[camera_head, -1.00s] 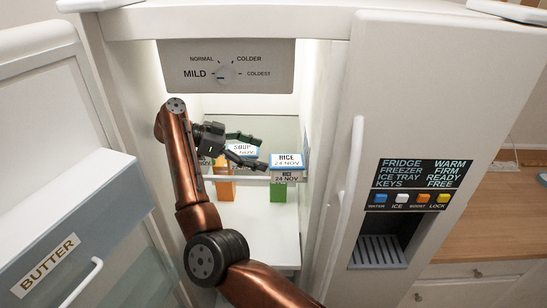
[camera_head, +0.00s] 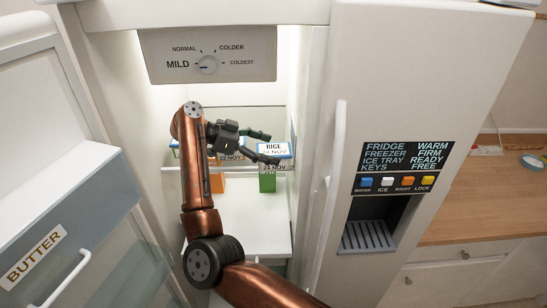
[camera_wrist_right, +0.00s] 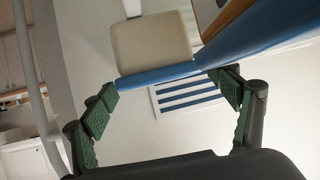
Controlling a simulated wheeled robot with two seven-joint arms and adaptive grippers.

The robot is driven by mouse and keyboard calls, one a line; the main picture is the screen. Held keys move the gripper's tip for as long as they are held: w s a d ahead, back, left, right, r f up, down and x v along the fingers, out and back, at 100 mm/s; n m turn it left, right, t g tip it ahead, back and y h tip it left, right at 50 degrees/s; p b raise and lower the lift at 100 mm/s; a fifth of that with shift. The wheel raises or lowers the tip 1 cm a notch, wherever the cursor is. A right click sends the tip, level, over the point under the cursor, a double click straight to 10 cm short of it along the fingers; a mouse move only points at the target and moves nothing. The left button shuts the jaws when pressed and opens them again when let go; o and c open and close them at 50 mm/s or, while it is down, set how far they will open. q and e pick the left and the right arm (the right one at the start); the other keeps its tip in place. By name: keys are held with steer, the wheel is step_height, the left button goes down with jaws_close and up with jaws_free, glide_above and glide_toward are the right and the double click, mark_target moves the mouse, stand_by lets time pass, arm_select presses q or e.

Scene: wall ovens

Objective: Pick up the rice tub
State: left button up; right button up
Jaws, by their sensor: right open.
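The rice tub (camera_head: 274,148) is a box with a white label and blue lid edge, marked RICE 24 NOV. It sits on the fridge's upper shelf, on the right. My right gripper (camera_head: 267,149) is open at the tub's left side in the head view. One finger overlaps its lower front and the other is near its upper left. I cannot tell whether they touch it. In the wrist view the open right gripper (camera_wrist_right: 166,98) has green pads set wide apart, with blue edges and a beige block beyond; which is the rice tub is unclear. My left gripper is not in view.
Another tub (camera_head: 228,157) is partly hidden behind my right gripper. A green carton (camera_head: 267,183) and an orange carton (camera_head: 217,184) stand below the shelf (camera_head: 185,169). Fridge walls close in on both sides. The dial panel (camera_head: 207,55) hangs above.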

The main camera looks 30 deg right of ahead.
steer(key=shift+r, duration=0.1)
steer(key=shift+c, duration=0.4)
steer(key=c, duration=1.6)
